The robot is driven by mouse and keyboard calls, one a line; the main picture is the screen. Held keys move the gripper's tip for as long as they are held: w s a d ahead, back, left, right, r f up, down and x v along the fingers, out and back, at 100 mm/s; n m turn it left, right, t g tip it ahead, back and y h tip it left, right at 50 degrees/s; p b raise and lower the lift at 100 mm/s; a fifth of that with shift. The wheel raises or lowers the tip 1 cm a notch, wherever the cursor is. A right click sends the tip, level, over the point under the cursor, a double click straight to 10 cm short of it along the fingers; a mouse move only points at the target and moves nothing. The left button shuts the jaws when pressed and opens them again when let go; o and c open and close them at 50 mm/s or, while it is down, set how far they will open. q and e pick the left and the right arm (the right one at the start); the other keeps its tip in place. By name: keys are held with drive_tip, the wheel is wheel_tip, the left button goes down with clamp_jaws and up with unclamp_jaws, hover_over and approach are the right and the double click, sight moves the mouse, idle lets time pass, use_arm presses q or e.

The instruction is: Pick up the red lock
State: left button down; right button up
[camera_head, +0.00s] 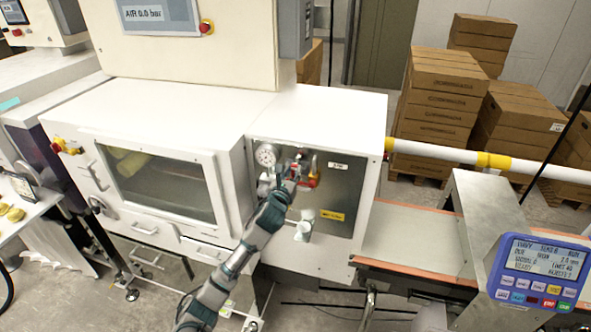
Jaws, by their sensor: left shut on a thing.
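The red lock (314,178) is at the dark valve panel on the front of the white machine, just right of a round pressure gauge (266,155). Red parts also show just above it, and I cannot tell lock from valve handle there. My left gripper (293,176) reaches up to the panel from below and is shut at the lock's left side. Its fingers hide part of the lock and the fitting behind. I cannot tell if the lock is clear of the panel. My right gripper is not in view.
A yellow label (331,215) and a pale fitting (305,224) sit low on the panel. A conveyor belt (408,240) runs right, below a white and yellow pipe (440,152). A blue control display (541,270) stands at front right. Cardboard boxes (436,100) are stacked behind.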

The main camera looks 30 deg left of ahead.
use_arm(q)
drive_tip(key=shift+r, duration=0.1)
drive_tip(key=shift+r, duration=0.1)
drive_tip(key=shift+s+a+r, duration=0.1)
drive_tip(key=shift+r, duration=0.05)
wheel_tip(320, 180, up, 6)
drive_tip(key=shift+r+b, duration=0.2)
drive_tip(key=shift+b, duration=0.15)
drive_tip(key=b+v, duration=0.4)
drive_tip(key=v, duration=1.5)
drive_tip(key=shift+s, duration=0.4)
drive_tip(key=shift+s+f+b, duration=0.1)
drive_tip(key=shift+s+b, duration=0.05)
drive_tip(key=shift+b, duration=0.65)
